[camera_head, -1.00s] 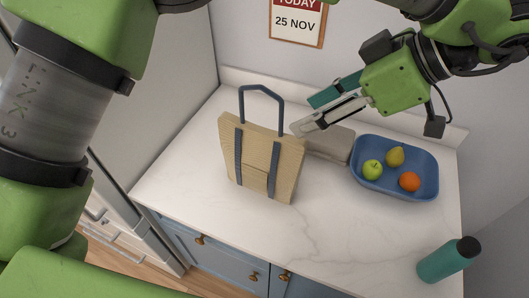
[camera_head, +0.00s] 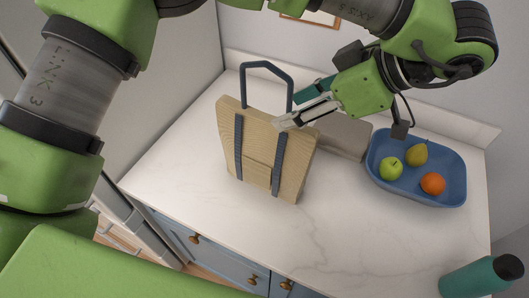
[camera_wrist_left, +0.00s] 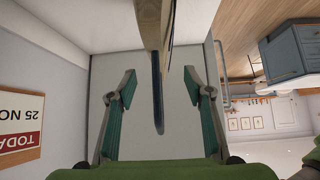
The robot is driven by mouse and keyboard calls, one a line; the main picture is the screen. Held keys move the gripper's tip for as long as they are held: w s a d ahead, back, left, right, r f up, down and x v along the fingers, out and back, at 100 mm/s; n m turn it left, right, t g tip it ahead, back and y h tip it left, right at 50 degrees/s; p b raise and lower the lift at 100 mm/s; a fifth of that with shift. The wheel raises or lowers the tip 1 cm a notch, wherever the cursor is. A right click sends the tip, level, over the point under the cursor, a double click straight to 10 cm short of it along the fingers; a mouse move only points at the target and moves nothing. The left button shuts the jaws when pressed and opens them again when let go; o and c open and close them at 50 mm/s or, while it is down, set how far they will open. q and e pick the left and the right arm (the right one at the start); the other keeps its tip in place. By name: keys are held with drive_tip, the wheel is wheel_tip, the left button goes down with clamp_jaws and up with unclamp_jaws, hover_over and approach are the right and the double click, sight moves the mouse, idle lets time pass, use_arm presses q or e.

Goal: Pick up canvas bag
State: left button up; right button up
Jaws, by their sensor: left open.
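The canvas bag (camera_head: 262,150) is tan with dark blue straps and stands upright on the white counter. Its dark blue handle (camera_head: 265,67) rises in a loop above the top. My left gripper (camera_head: 288,105) is open at the right side of this handle, by the bag's upper right corner. In the left wrist view, the handle (camera_wrist_left: 158,108) shows edge-on between the two spread teal fingers of my left gripper (camera_wrist_left: 160,76), apart from both. The bag's body (camera_wrist_left: 151,22) is at the top of that view. My right gripper is not in view.
A grey-beige block (camera_head: 345,137) lies behind the bag at right. A blue bowl (camera_head: 448,194) holds a green apple (camera_head: 391,168), a pear (camera_head: 416,154) and an orange (camera_head: 433,183). A teal bottle (camera_head: 478,276) is at the lower right. The counter's front middle (camera_head: 350,230) is clear.

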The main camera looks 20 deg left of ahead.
sight(274, 116)
use_arm(q)
drive_tip(key=x, duration=0.2)
drive_tip(key=shift+w+a+f, duration=0.2)
drive_tip(key=shift+w+f, duration=0.1)
drive_tip(key=shift+a+f+p, duration=0.25)
drive_tip(key=shift+f+p, duration=0.25)
drive_tip(key=shift+p, duration=0.05)
drive_tip(key=p+x, duration=0.1)
drive_tip(key=x, duration=0.2)
drive_tip(key=shift+f, duration=0.15)
drive_tip(key=shift+w+a+f, duration=0.15)
drive_tip(key=shift+a+f, duration=0.05)
drive_tip(key=shift+f, duration=0.15)
drive_tip(key=shift+r, duration=0.1)
clamp_jaws()
